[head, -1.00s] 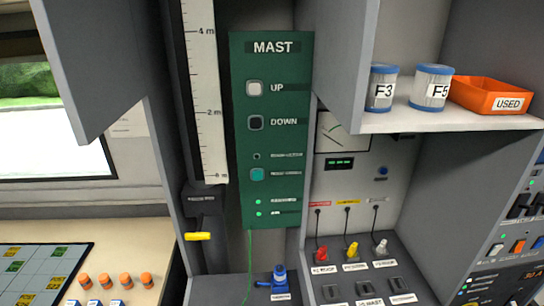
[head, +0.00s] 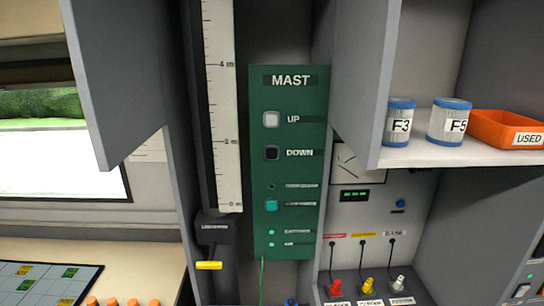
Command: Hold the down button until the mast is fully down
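The green mast panel (head: 290,170) is upright on the back wall in the middle of the head view. Its black DOWN button (head: 271,153) sits below the white UP button (head: 271,119). A teal button (head: 271,205) and small green lights are lower on the panel. Left of the panel stands a white height scale (head: 222,100) marked in metres, with 0 at its bottom. I cannot make out a mast height marker on it. Neither of my grippers is in view, and nothing touches the buttons.
An open grey cabinet door (head: 365,80) juts out right of the panel, and another (head: 115,80) at left. A shelf holds two filter canisters (head: 399,122) and an orange bin (head: 505,130). A yellow lever (head: 208,265) sticks out below the scale.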

